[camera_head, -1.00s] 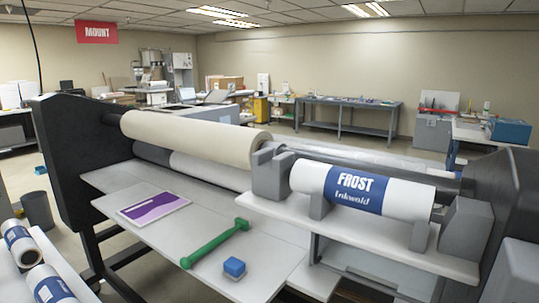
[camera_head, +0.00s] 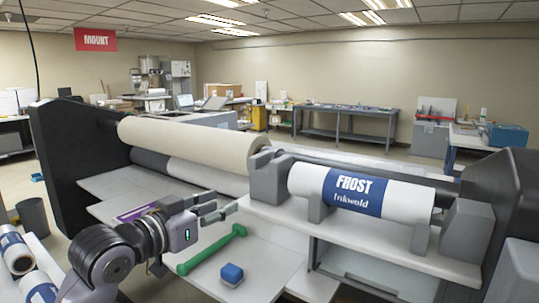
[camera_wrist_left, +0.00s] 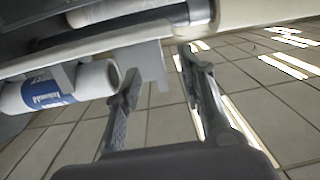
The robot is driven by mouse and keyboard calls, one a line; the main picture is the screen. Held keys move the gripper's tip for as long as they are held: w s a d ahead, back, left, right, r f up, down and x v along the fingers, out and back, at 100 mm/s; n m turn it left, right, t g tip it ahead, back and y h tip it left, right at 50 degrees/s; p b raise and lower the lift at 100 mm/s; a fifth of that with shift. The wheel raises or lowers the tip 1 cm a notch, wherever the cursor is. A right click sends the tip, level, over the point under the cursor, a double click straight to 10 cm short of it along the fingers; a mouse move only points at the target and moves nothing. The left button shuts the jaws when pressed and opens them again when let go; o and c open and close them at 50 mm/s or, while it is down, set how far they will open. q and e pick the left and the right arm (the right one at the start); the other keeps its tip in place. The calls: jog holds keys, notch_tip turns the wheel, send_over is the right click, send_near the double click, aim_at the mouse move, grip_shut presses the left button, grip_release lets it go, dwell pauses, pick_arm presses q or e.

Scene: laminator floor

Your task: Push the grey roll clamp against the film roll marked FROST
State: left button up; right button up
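The white film roll marked FROST (camera_head: 306,181), with a blue label, lies on grey cradle supports on a white shelf. A grey block, apparently the roll clamp (camera_head: 268,182), stands at its left end; any gap between them is unclear. Another grey block (camera_head: 467,230) stands beyond its right end, with the roll's core between. My left gripper (camera_head: 229,205) is open and empty, left of the left block. In the left wrist view, which looks upside down, my gripper's fingers (camera_wrist_left: 158,82) are spread, with the clamp (camera_wrist_left: 149,64) beyond them and the roll (camera_wrist_left: 98,78) left of it. My right gripper is not visible.
A green bar-shaped tool (camera_head: 208,250) and a blue block (camera_head: 232,274) lie on the lower white table below my left gripper. A purple-and-white card (camera_head: 137,213) is partly hidden by my arm. A large cream roll (camera_head: 195,142) spans the machine behind.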

pick_arm(q)
jog(key=h, duration=0.1)
send_near(270, 154)
jog(key=shift+m+t, duration=0.3)
jog(key=shift+m, duration=0.1)
jog(key=p+x, duration=0.1)
jog(key=x, duration=0.2)
jog(key=p+x, duration=0.2)
jog(key=x, duration=0.2)
jog(key=p+x, duration=0.2)
jog(key=x, duration=0.2)
jog(key=shift+w+a+f, duration=0.2)
jog(key=shift+w+f, duration=0.15)
jog(key=shift+c, duration=0.2)
grip_shut()
